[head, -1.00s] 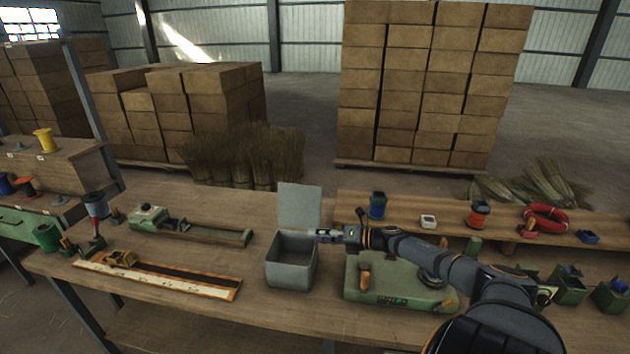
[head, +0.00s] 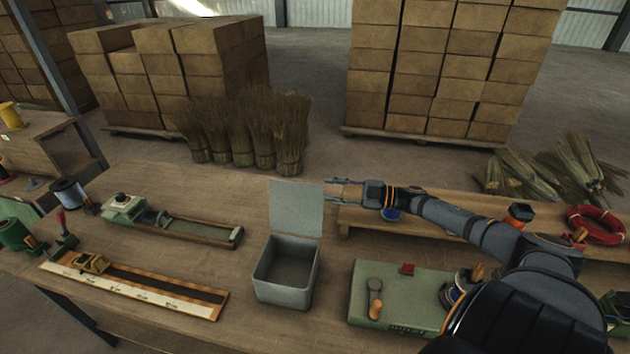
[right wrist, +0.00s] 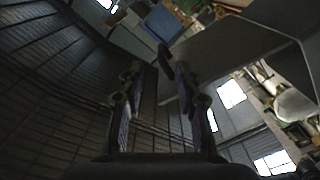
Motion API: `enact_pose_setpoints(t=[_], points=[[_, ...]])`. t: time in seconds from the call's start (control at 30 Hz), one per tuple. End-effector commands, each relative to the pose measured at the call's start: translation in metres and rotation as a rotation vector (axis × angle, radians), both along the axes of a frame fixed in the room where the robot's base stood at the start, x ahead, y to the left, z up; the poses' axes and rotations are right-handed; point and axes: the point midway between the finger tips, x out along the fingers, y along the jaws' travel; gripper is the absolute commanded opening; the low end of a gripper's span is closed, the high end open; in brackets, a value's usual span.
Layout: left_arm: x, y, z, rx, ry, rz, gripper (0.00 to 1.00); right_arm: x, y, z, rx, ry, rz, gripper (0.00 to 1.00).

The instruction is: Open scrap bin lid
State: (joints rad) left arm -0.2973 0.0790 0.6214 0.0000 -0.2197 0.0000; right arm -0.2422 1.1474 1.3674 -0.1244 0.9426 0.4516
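The scrap bin (head: 284,284) is a grey metal box on the workbench, in the middle of the head view. Its lid (head: 297,206) stands upright at the back edge, and the inside looks empty. My right gripper (head: 328,188) is just right of the lid's upper right corner, pointing left. A small gap shows between it and the lid. In the right wrist view the two fingers (right wrist: 158,85) are apart with nothing between them. A grey panel (right wrist: 228,52), perhaps the lid, shows at the upper right there. My left gripper is not in view.
A green machine (head: 397,294) stands right of the bin. A raised wooden shelf (head: 440,235) runs along the back right. A wooden ruler board (head: 135,289) and a green-ended fixture (head: 175,222) lie to the left. Bare bench top surrounds the bin's left side.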

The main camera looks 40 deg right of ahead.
Motion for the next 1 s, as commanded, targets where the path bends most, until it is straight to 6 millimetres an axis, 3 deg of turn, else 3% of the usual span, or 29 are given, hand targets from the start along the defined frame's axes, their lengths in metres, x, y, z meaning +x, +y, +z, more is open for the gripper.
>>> enact_pose_setpoints(t=[0.17, 0.6, 0.9, 1.0], points=[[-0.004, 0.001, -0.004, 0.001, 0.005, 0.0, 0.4, 0.006, 0.005, -0.001, 0.003, -0.002, 0.001, 0.34], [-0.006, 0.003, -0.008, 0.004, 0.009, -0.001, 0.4, 0.054, 0.046, 0.001, 0.001, -0.003, -0.001, 0.34], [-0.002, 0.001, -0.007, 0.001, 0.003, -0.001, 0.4, 0.057, 0.049, 0.0, -0.001, 0.0, -0.001, 0.34], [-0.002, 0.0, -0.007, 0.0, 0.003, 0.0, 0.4, 0.057, 0.049, 0.0, -0.001, 0.0, -0.001, 0.23]])
